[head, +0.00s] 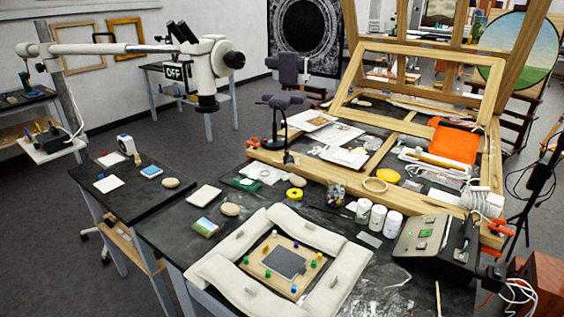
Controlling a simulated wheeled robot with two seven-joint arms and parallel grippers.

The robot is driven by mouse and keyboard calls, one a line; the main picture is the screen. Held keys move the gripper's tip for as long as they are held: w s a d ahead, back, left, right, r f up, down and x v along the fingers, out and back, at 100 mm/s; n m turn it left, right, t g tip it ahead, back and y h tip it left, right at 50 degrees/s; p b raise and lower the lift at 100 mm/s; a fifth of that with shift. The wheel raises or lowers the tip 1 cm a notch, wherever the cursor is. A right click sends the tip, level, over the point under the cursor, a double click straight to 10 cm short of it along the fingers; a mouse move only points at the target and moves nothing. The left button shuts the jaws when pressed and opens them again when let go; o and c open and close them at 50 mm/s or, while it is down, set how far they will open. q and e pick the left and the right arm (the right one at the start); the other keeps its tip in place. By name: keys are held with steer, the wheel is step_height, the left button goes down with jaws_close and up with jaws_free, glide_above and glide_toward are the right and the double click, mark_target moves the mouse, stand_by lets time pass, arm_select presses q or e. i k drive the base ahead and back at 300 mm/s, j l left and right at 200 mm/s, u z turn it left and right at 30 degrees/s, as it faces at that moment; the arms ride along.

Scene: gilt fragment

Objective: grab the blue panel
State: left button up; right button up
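A small blue panel (151,171) with a pale edge lies flat on the dark side table (118,216) at the left. A dark grey-blue rectangular panel (285,262) lies on a wooden board (252,271) with several coloured pegs around it, in the front middle. White padded cushions (222,270) surround that board on the main table. I cannot tell which of the two panels the task means. Neither of my grippers is in view, and nothing is seen touching either panel.
A white microscope (208,62) on a long boom overhangs the left side. A large wooden easel frame (405,62) stands at the back of the main table (166,226). White bottles (377,218) and a dark control box (432,240) stand at right.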

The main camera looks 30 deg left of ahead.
mark_target(204, 227)
steer(key=u, duration=1.4)
steer(key=i+j+z, duration=0.45)
steer(key=j, duration=0.3)
